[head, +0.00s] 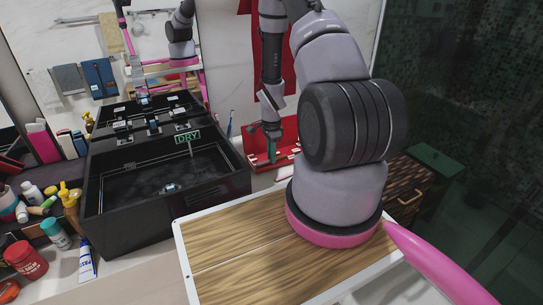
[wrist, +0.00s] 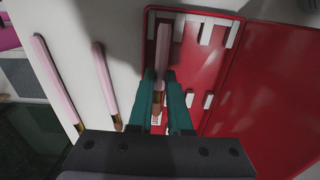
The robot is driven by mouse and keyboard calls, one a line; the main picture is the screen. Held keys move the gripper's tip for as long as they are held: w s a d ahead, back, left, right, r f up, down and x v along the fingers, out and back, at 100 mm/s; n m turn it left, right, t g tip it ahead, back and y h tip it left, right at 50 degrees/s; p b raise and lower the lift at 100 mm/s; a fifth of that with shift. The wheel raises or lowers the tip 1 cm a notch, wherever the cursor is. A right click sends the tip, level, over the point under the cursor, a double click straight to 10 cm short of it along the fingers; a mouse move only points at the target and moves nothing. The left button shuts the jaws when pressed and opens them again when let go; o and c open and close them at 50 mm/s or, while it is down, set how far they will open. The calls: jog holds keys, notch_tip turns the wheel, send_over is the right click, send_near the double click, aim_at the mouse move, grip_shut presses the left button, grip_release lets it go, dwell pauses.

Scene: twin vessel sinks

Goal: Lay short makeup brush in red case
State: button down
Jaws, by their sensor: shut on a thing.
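My gripper (wrist: 159,80) is shut on a makeup brush (wrist: 163,48) with a pink handle and copper-brown ferrule. The brush lies lengthwise between the teal fingers, above the left part of the open red case (wrist: 188,67). I cannot tell whether the brush touches the case floor. In the head view my gripper (head: 271,131) points down at the red case (head: 258,160) behind the wooden board; the brush is hard to make out there. White holder bars line the case's top edge, with two smaller ones lower down.
Two other pink brushes, a longer one (wrist: 56,82) and a shorter one (wrist: 106,83), lie on the white counter left of the case. The black sink (head: 165,190) stands left of the case in the head view. Bottles and tubes crowd the far left.

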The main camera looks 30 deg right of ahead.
jog(key=shift+f, duration=0.45)
dwell(0.5)
jog(key=shift+c, duration=2.3)
grip_release()
jog(key=shift+r, duration=0.15)
jog(key=shift+r, duration=3.9)
